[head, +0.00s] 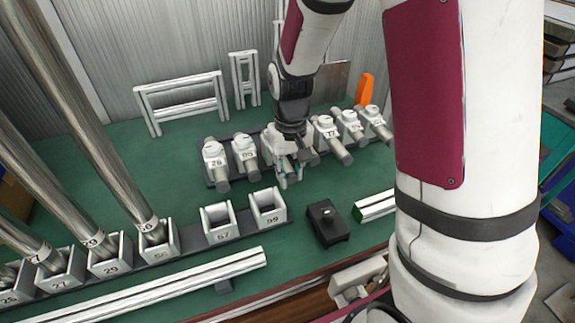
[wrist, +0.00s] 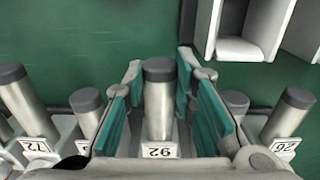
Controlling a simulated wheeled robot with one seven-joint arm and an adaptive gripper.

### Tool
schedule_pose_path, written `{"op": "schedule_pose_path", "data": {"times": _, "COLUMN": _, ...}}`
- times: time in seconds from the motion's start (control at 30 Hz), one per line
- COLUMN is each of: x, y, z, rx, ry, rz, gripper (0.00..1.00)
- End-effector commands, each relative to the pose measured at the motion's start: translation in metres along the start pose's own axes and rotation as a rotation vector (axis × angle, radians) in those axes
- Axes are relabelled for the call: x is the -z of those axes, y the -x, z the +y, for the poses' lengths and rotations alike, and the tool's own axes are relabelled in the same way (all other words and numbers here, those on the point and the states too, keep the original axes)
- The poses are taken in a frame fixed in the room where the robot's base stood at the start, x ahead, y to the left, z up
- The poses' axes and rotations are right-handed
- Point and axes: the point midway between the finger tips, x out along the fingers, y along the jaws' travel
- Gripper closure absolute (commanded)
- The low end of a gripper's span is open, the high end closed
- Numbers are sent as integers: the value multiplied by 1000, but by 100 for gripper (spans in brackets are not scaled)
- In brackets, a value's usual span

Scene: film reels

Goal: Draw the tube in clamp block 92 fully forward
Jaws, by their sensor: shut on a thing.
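The tube (wrist: 158,105) of clamp block 92 is a grey metal cylinder with a dark end cap. It stands out from its pale block, whose plate reads 92 (wrist: 161,151), upside down in the wrist view. My gripper (wrist: 160,78) is shut on this tube, with teal pads on both sides of it. In the head view my gripper (head: 288,172) comes down from above onto the row of clamp blocks, and it mostly hides block 92 and its tube.
Neighbouring tubes (wrist: 235,105) stand close on both sides, such as the one in block 26 (head: 214,152). Empty square holders (head: 268,207) lie in front, with long steel tubes (head: 105,165) to the left. A black box (head: 327,223) sits front right. Green table between is clear.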

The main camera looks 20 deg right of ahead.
Motion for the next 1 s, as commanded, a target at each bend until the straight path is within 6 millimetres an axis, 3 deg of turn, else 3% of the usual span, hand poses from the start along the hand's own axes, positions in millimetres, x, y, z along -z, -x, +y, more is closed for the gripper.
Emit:
{"op": "schedule_pose_path", "data": {"times": 0.13, "x": -1, "y": 0, "z": 0, "rx": 0, "ry": -1, "rz": -3, "gripper": 100}}
{"op": "schedule_pose_path", "data": {"times": 0.17, "x": -1, "y": 0, "z": 0, "rx": 0, "ry": -1, "rz": -4, "gripper": 73}}
{"op": "schedule_pose_path", "data": {"times": 0.23, "x": -1, "y": 0, "z": 0, "rx": 0, "ry": -1, "rz": -4, "gripper": 57}}
{"op": "schedule_pose_path", "data": {"times": 0.27, "x": -1, "y": 0, "z": 0, "rx": 0, "ry": -1, "rz": -3, "gripper": 54}}
{"op": "schedule_pose_path", "data": {"times": 0.63, "x": 4, "y": -1, "z": 0, "rx": 0, "ry": 0, "rz": -2, "gripper": 54}}
{"op": "schedule_pose_path", "data": {"times": 1.0, "x": 49, "y": -2, "z": 0, "rx": 0, "ry": 0, "rz": 0, "gripper": 54}}
